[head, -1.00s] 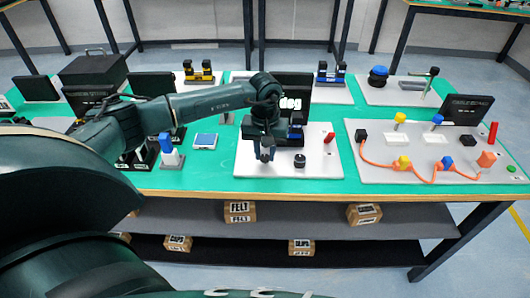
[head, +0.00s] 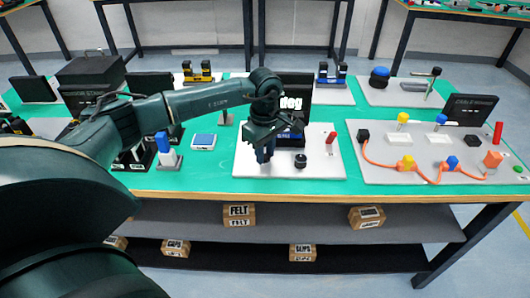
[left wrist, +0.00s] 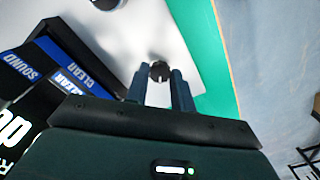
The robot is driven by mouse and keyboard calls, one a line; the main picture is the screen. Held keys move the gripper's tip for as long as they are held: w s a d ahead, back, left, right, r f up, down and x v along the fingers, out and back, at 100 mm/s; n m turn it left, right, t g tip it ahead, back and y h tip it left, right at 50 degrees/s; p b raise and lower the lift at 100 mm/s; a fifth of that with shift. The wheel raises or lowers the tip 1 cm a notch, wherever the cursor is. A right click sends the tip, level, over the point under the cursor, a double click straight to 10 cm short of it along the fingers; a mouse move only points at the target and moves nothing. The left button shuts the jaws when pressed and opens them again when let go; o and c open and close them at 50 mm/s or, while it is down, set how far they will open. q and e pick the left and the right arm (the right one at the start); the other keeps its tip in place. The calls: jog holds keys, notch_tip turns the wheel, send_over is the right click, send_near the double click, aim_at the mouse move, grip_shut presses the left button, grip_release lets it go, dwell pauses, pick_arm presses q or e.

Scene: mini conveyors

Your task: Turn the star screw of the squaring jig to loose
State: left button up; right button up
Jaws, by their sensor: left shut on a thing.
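The squaring jig's white base plate (head: 325,165) lies on the green table, with a dark display (head: 294,92) reading "deg" at its back. My left gripper (head: 264,156) points down at the front left of this plate. In the left wrist view its two fingers (left wrist: 159,78) stand on either side of a small dark star-shaped knob, the star screw (left wrist: 160,70), and are shut on it. The head view hides the screw behind the gripper. A black round knob (head: 300,161) stands to the right of the gripper, apart from it. My right gripper is out of view.
A red lever (head: 330,137) stands on the plate's right part. A blue-topped block (head: 164,150) and a blue square pad (head: 203,141) stand left of the plate. The table's front edge is close.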

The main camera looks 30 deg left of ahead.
pick_arm(q)
jog(key=n, duration=0.7)
dwell(0.6)
jog(key=o, duration=1)
notch_tip(320, 180, up, 13)
jog(key=b, duration=0.1)
jog(key=shift+r, duration=0.1)
dwell(0.3)
